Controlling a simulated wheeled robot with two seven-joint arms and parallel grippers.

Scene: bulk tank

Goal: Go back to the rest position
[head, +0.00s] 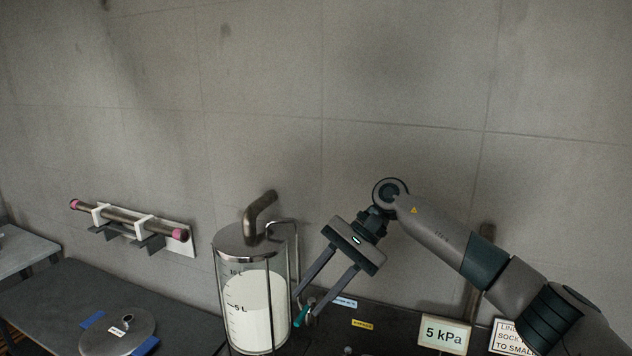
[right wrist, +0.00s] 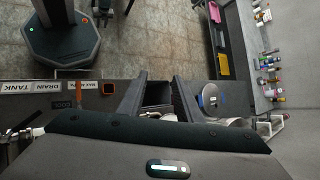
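My right gripper (head: 304,305) is open, its two fingers spread apart and pointing down to the left. It is just right of the clear tank (head: 225,300), which has litre marks and holds white liquid. A small teal handle (head: 301,316) shows near the fingertips; I cannot tell whether they touch it. In the right wrist view the open fingers (right wrist: 158,82) show with a gap between them and nothing clearly held. My left gripper is not in view.
A wall rack (head: 185,250) holds a pipe with pink ends. A round metal lid (head: 125,345) lies on the dark bench (head: 60,290) at left. A 5 kPa display (head: 443,335) stands below my right arm. The wall area above is clear.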

